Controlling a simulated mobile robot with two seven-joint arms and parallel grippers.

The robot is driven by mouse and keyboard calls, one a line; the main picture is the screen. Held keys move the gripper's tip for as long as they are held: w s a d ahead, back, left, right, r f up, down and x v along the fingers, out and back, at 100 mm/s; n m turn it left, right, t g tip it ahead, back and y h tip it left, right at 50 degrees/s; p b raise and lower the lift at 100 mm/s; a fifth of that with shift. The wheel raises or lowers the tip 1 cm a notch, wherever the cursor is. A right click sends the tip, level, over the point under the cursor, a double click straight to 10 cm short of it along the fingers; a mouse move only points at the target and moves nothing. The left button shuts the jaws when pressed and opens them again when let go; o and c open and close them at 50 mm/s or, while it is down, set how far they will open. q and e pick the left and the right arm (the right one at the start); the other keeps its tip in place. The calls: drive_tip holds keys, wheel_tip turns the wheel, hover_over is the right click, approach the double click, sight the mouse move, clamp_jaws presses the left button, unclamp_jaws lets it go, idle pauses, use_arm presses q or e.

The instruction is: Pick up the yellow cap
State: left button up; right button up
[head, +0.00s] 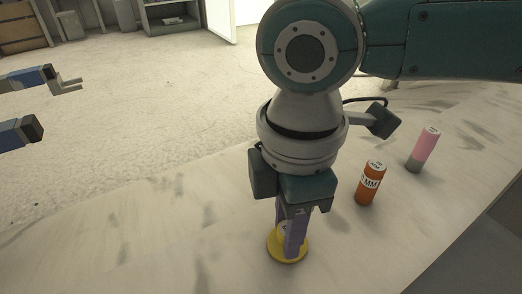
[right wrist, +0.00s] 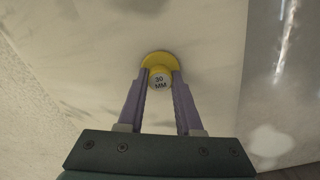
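The yellow cap (head: 274,249) lies flat on the pale worktop (head: 130,235), a round disc with a pale knob in its middle. In the right wrist view the yellow cap (right wrist: 157,58) shows its knob, marked "30 MM". My right gripper (head: 291,243) points down over it, its purple fingers on either side of the knob. In the right wrist view the fingertips (right wrist: 160,76) are very near the knob; whether they touch it is unclear. My left gripper (head: 44,104) is at the left edge, its two blue fingers apart and empty, far from the cap.
An orange cylinder (head: 370,184) with a printed label stands right of my right gripper. A pink and grey cylinder (head: 423,150) stands farther right and back. The worktop left of the cap is clear. Shelving (head: 172,17) stands across the floor at the back.

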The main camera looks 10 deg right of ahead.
clamp_jaws()
